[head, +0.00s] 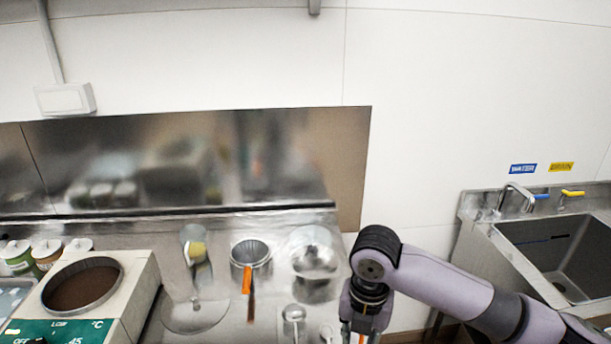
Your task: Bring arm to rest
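My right arm (440,280) comes in from the right and bends downward at a dark joint in front of the steel counter's right end. My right gripper (361,333) points down at the bottom edge of the view. Its fingertips are cut off by the frame, so I cannot tell whether it is open or shut or holds anything. A small orange patch shows between its fingers. My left arm and gripper are not in view.
The steel counter (225,316) holds a pot with an orange handle (249,262), a metal bowl (314,262) and a ladle (293,315). A machine with a round brown well (82,287) stands left. A sink (560,255) with faucet is at right.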

